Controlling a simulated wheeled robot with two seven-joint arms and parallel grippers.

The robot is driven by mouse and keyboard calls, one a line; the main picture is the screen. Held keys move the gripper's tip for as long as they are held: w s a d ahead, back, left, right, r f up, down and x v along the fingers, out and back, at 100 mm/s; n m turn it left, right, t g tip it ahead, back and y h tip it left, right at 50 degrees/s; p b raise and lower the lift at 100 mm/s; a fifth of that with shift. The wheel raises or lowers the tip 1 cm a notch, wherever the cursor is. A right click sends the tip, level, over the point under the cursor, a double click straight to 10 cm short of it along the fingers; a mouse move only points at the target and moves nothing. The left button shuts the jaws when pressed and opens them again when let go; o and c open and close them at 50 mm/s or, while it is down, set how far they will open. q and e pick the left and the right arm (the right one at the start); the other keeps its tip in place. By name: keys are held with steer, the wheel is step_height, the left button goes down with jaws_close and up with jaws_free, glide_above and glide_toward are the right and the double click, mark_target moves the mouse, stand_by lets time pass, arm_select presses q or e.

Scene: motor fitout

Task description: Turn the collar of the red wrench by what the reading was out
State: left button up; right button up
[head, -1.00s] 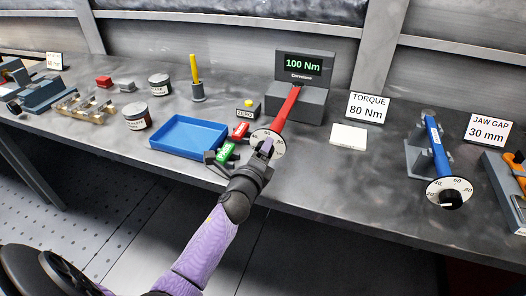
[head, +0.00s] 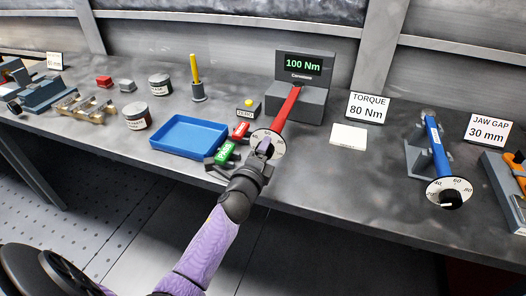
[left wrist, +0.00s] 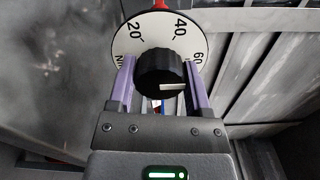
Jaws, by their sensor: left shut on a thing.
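The red wrench (head: 287,104) lies with its far end at the tester (head: 296,99), whose display reads 100 Nm. Its near end carries a white dial (head: 276,152) with a black collar. My left gripper (head: 265,147) is at that end. In the left wrist view, my left gripper (left wrist: 159,88) is shut on the black collar (left wrist: 160,72), a finger on each side. The collar's white mark points right. The dial (left wrist: 190,45) behind it shows 20, 40 and 60. The TORQUE card (head: 367,107) reads 80 Nm. My right gripper is not in view.
A blue tray (head: 187,136) and green and red tags (head: 225,152) lie left of the dial. A yellow button box (head: 248,108) stands behind. A blue wrench (head: 436,140) with its own dial and a JAW GAP card (head: 489,130) are at right. A white pad (head: 348,136) lies between.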

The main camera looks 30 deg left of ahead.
arm_select(q)
steer(key=o, duration=1.3)
steer(key=p+v, duration=0.1)
steer(key=v, duration=0.9)
steer(key=shift+a, duration=0.1)
steer(key=s+d+f+n+g+h, duration=0.1)
steer(key=s+d+f+n+g, duration=0.2)
steer(key=f, duration=0.6)
steer(key=s+d+f+n+g+h, duration=0.1)
steer(key=s+f+n+g, duration=0.2)
steer(key=f, duration=0.5)
steer(key=s+d+f+n+g+h, duration=0.1)
steer(key=s+d+f+n+g, duration=0.15)
steer(key=s+f, duration=0.45)
steer(key=s+f+n+g, duration=0.2)
steer(key=s+f, duration=0.2)
steer(key=s, duration=0.3)
steer(key=s+d+f+n+g, duration=0.1)
steer(key=s+f+n+g, duration=0.1)
steer(key=s, duration=0.5)
steer(key=s+f+n+g+h, duration=0.1)
steer(key=s+f+n+g, duration=0.1)
steer(key=s+f+g, duration=0.2)
steer(key=shift+s+d+f+n, duration=0.15)
steer(key=shift+s+f, duration=0.65)
steer(key=shift+s, duration=0.2)
steer(key=shift+s+d+f+n, duration=0.1)
steer(key=shift+s+d+f, duration=0.05)
steer(key=shift+s+f, duration=0.75)
